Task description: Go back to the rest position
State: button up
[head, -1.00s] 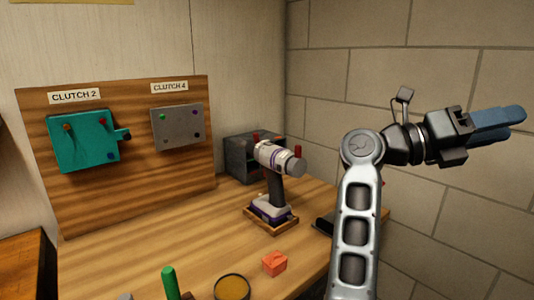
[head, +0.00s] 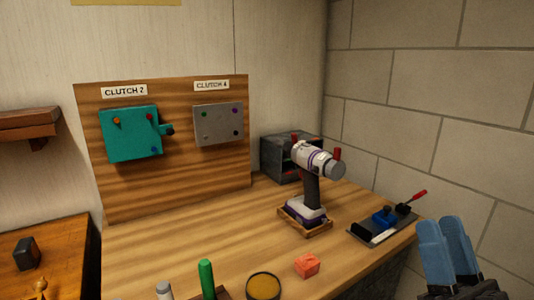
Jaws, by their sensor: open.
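My gripper (head: 447,225) is at the lower right of the head view, in front of the stone wall and beyond the right edge of the workbench. Its two blue fingers point up and stand slightly apart, with nothing between them. The rest of my arm is mostly below the frame. A white and purple drill (head: 314,160) stands upright in a small wooden holder (head: 318,232) on the workbench (head: 200,235), apart from my gripper.
A dark tray (head: 372,238) with a blue block and a red-handled tool lies near the bench's right edge, close to my gripper. A red block (head: 307,265), a round tin (head: 263,286) and a green-handled item (head: 206,277) are at the front. A wooden board (head: 180,185) carries two clutch plates.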

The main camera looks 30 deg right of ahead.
jog(key=s+a+f+n+g+y, duration=0.6)
jog(key=s+a+f+g+y, duration=0.3)
jog(key=s+a+f, duration=0.5)
notch_tip(320, 180, down, 4)
jog(key=s+g, duration=0.2)
jog(key=s, duration=0.1)
jog(key=shift+n, duration=0.4)
jog(key=shift+o, duration=0.4)
dwell(0.6)
